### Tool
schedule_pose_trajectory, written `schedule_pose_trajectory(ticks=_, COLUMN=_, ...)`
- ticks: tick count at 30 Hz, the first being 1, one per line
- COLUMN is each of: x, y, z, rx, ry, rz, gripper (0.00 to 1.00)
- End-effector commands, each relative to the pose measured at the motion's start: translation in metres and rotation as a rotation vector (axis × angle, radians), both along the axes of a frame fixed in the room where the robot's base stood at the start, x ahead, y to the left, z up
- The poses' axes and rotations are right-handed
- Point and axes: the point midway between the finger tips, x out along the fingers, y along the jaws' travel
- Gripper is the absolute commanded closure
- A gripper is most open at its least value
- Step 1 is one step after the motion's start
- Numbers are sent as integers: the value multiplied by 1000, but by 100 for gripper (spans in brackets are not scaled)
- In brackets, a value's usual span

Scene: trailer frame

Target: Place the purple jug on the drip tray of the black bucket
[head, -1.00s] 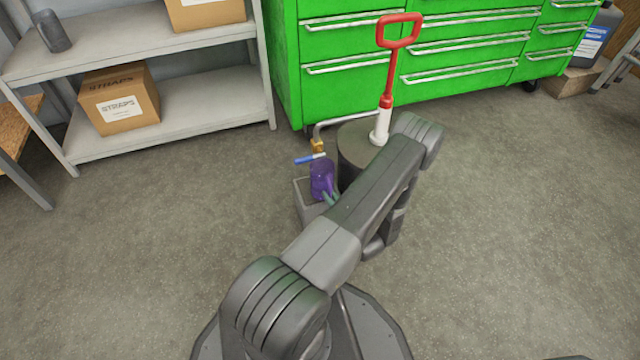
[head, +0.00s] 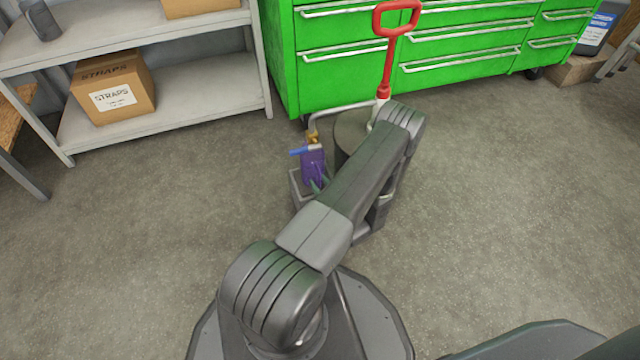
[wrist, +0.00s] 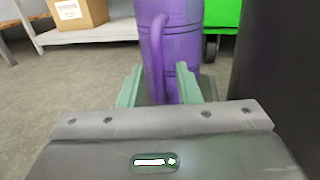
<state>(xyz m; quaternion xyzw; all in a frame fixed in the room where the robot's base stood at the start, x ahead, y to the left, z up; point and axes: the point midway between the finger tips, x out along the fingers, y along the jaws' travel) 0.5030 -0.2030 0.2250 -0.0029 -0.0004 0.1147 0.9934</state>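The purple jug (head: 313,163) stands upright in the head view over the grey drip tray (head: 296,191), just left of the dark bucket (head: 347,142). It looks to rest on the tray, but its base is hidden. In the wrist view the jug (wrist: 183,48) fills the upper middle, its curved handle facing me. My gripper's green fingers (wrist: 160,88) are apart at the lower jug, with the handle between them and gaps on both sides. My gripper (head: 318,185) also shows small beside the jug. My arm covers part of the bucket.
A brass tap with a blue lever (head: 303,151) sits directly at the jug's top. A metal pipe (head: 335,106) and a red-handled pump (head: 388,70) rise from the bucket. Green drawers (head: 335,80) and a grey shelf (head: 190,112) stand behind. Open floor lies left and right.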

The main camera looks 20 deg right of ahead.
Motion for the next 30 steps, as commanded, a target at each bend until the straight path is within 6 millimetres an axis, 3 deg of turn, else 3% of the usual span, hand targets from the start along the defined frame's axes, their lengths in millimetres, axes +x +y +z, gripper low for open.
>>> schedule_pose_trajectory(ticks=12, x=-1, y=-1, z=6, rx=0, ry=0, rz=-1, gripper=68)
schedule_pose_trajectory(ticks=30, x=-101, y=-25, z=4, rx=1, ry=0, rz=-3, gripper=68)
